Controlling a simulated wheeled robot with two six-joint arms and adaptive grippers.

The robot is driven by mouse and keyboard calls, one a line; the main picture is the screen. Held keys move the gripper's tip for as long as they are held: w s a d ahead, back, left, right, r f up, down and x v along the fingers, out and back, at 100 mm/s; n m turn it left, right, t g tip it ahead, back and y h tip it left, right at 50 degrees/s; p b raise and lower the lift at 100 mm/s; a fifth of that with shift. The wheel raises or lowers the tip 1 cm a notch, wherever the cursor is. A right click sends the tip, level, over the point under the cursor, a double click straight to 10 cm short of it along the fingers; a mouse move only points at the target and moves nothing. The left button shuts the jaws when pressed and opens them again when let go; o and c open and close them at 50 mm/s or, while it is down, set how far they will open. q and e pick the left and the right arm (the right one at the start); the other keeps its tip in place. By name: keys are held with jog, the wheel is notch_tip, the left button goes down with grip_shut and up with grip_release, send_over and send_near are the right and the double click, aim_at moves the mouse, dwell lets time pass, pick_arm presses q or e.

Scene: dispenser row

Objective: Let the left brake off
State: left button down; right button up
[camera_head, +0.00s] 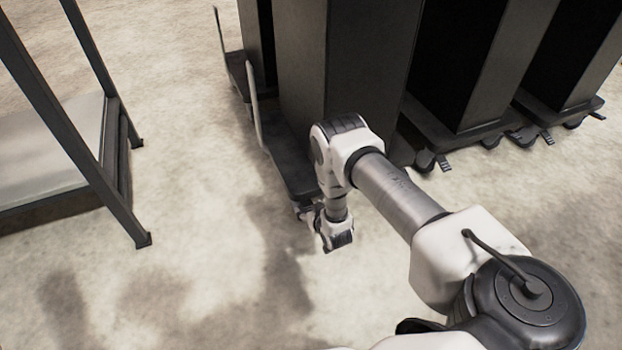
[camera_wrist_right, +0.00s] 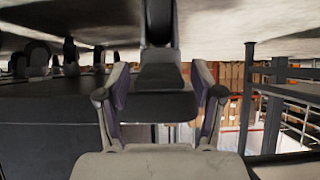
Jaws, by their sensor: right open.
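The nearest tall dark dispenser (camera_head: 345,60) stands on a dark wheeled base (camera_head: 289,160). My right gripper (camera_head: 337,238) is low over the floor at the front left corner of this base. In the right wrist view, which is upside down, its two fingers (camera_wrist_right: 160,85) are apart. A dark flat pedal (camera_wrist_right: 160,78) shows between them, in front of a caster wheel (camera_wrist_right: 158,22). I cannot tell whether the fingers touch the pedal. In the head view my gripper and wrist mostly hide the pedal. My left gripper is not in view.
Other dispensers (camera_head: 475,60) stand to the right on wheeled bases; pedals (camera_head: 443,165) stick out at their front. An upright handle bar (camera_head: 255,105) rises at the nearest base's left edge. A dark metal frame (camera_head: 125,190) stands at the left. The floor between is clear.

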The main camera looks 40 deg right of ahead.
jog(key=v, duration=1.2)
jog(key=shift+d, duration=0.1)
